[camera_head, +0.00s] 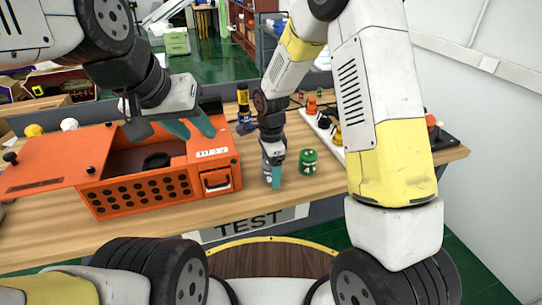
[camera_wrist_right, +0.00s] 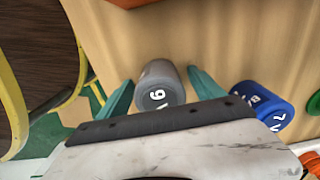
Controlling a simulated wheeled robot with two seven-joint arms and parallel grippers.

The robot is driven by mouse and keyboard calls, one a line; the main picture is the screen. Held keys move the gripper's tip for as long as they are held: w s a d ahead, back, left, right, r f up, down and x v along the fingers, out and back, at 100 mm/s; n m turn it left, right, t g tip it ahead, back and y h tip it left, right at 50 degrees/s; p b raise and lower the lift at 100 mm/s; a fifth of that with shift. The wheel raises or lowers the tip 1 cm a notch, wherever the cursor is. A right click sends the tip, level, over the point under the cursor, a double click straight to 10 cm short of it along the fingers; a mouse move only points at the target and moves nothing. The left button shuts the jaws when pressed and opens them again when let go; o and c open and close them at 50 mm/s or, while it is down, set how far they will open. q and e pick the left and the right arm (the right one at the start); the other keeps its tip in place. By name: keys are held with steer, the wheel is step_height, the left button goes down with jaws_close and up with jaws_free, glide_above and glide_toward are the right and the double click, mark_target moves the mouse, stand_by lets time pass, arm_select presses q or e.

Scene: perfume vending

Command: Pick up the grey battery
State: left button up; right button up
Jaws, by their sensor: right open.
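The grey battery (camera_wrist_right: 160,84) is a short upright cylinder with white lettering, standing on the wooden table. In the right wrist view it sits between the two teal fingers of my right gripper (camera_wrist_right: 158,88), with a gap visible on the finger sides. My right gripper (camera_head: 272,175) is open and low over the table in the head view, where the grey battery is mostly hidden behind it; I cannot make it out there. My left gripper (camera_head: 190,128) hangs above the orange box, its teal fingers apart and nothing seen between them.
A blue battery (camera_wrist_right: 265,107) stands close to the right finger in the right wrist view. A green battery (camera_head: 308,160) stands right of my right gripper. The orange box (camera_head: 150,192) fills the table's left part. A power strip (camera_head: 322,130) with coloured items lies behind.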

jaws_close()
stand_by(0.3)
